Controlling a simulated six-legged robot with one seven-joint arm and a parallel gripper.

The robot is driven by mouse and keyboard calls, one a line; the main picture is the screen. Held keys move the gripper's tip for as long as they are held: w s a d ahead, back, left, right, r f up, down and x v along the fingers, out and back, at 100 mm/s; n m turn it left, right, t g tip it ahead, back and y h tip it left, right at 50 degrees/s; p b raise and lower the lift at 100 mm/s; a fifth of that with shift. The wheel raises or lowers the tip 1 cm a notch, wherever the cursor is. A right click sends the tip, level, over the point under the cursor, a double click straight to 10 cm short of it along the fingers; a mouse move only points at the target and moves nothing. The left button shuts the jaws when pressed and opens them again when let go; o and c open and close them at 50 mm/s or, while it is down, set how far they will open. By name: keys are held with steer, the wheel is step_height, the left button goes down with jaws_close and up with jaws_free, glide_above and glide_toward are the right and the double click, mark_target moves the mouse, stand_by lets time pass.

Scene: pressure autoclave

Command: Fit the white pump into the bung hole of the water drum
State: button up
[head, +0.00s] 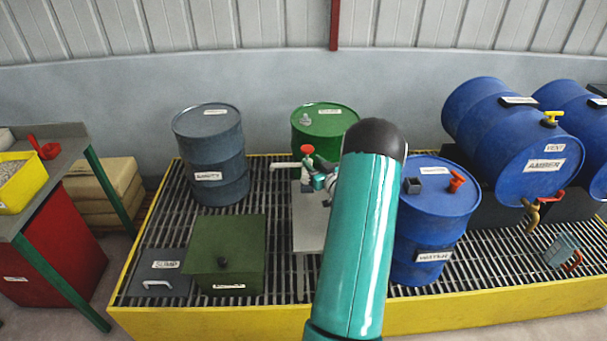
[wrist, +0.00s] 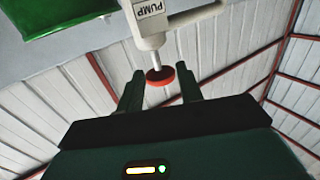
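The white pump (head: 306,175) stands near the grey stand, left of my arm in the head view, with a red knob on top and a white spout pointing left. In the wrist view the pump (wrist: 150,22) bears a PUMP label, and its red knob (wrist: 160,77) lies between my fingertips. My gripper (wrist: 160,85) looks open, with a small gap on each side of the knob. It also shows in the head view (head: 322,178). The blue water drum (head: 432,225) stands right of my arm, which hides its left side.
A grey stand (head: 311,228), a green drum (head: 335,120), a grey drum (head: 211,150) and a green box (head: 226,255) share the grated yellow-edged platform. Blue drums lie at right.

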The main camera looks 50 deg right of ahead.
steer(key=shift+x, duration=0.95)
steer(key=shift+w+d, duration=0.1)
steer(key=shift+w, duration=0.1)
steer(key=shift+x, duration=2.4)
steer(key=shift+d, duration=0.15)
jaws_close()
steer(key=shift+r, duration=0.1)
